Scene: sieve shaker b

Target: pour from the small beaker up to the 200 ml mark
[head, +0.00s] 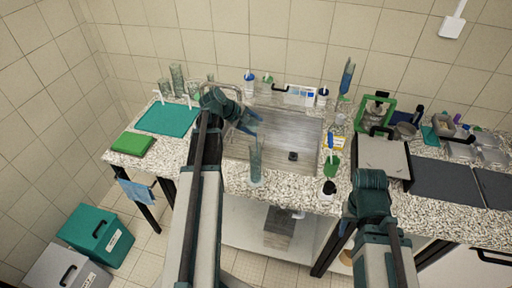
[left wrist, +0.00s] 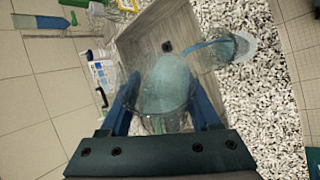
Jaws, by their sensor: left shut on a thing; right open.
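My left gripper (head: 246,122) is shut on the small beaker, a clear glass with a pale blue tint, also seen between the blue fingers in the left wrist view (left wrist: 165,85). The beaker is tilted over the sink edge, with its mouth close to a tall clear vessel (head: 256,162). That vessel stands upright on the front counter strip. In the left wrist view the tall vessel (left wrist: 225,50) shows blue inside. Its marks and level are too small to read. My right arm shows at the right, but its fingers are hidden.
The metal sink (head: 285,130) lies behind the vessel, with a small black item in it. A green-topped item (head: 331,165) and a dark-capped bottle (head: 329,188) stand to the right. A teal mat (head: 165,119) and green block (head: 132,144) are at left.

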